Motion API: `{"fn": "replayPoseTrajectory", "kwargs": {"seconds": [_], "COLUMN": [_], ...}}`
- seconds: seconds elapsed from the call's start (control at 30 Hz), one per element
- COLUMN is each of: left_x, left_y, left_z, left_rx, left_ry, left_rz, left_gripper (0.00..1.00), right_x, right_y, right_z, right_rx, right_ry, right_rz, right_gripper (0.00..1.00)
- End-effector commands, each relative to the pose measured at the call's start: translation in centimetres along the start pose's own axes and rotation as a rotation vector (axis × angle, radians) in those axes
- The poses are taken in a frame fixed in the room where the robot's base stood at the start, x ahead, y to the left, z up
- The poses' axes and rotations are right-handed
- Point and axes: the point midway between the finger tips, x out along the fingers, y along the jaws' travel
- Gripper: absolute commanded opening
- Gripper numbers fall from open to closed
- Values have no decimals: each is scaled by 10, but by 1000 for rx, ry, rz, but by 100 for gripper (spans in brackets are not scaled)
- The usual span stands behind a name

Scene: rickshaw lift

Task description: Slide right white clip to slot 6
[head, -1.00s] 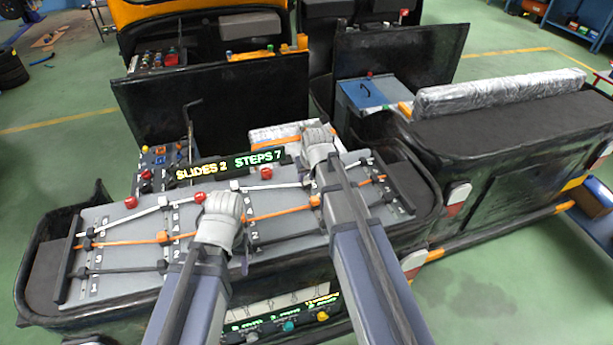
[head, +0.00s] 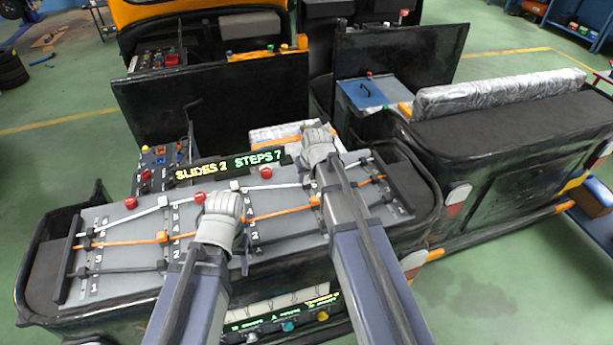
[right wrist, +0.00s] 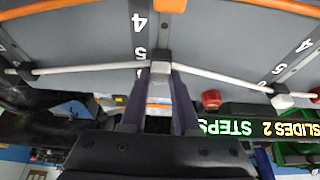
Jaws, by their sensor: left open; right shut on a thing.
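The right white clip (right wrist: 160,57) sits on the white cord (right wrist: 90,69), beside the number 5 on its dark rail. My right gripper (right wrist: 160,75) is shut on it; in the head view this gripper (head: 318,145) is at the board's back edge and hides the clip. Another white clip (right wrist: 282,97) sits on the same cord by a number 6 on the neighbouring rail; it also shows in the head view (head: 235,185). My left gripper (head: 222,208) is open over the middle of the board, its fingertips not clearly visible.
The grey board (head: 120,265) carries orange and black cords too. An orange clip (right wrist: 170,5) shares the right white clip's rail. Red knobs (head: 131,202) line the back edge. A display (head: 228,167) behind reads SLIDES 2, STEPS 7.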

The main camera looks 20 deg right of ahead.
Motion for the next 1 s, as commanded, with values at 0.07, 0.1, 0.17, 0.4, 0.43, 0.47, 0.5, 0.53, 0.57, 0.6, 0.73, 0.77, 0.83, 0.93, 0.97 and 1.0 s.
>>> {"fn": "replayPoseTrajectory", "kwargs": {"seconds": [0.07,0.1,0.17,0.4,0.43,0.47,0.5,0.53,0.57,0.6,0.73,0.77,0.83,0.93,0.97,1.0], "left_x": [0,0,0,0,0,0,0,0,0,0,0,0,0,0,0,0], "left_y": [0,0,0,0,0,0,0,0,0,0,0,0,0,0,0,0], "left_z": [0,0,0,0,0,0,0,0,0,0,0,0,0,0,0,0], "left_rx": [0,0,0,0,0,0,0,0,0,0,0,0,0,0,0,0], "left_ry": [0,0,0,0,0,0,0,0,0,0,0,0,0,0,0,0], "left_rz": [0,0,0,0,0,0,0,0,0,0,0,0,0,0,0,0], "left_gripper": [60,60,60,60,60,60,60,60,60,60,60,60,60,60,60,60], "right_x": [0,1,3,18,19,20,19,19,19,19,19,19,19,19,19,19], "right_y": [0,0,0,0,0,0,0,0,0,0,0,0,0,0,0,0], "right_z": [0,-2,-7,-44,-46,-47,-47,-46,-46,-46,-47,-46,-46,-46,-45,-45], "right_rx": [0,0,0,0,0,0,0,0,0,0,0,0,0,0,0,0], "right_ry": [0,0,0,0,0,0,1,1,2,3,5,4,3,2,2,2], "right_rz": [0,0,0,0,0,0,0,0,0,0,1,1,1,0,0,0], "right_gripper": [0,0,0,0,0,0,0,0,0,0,33,36,44,55,59,60]}}
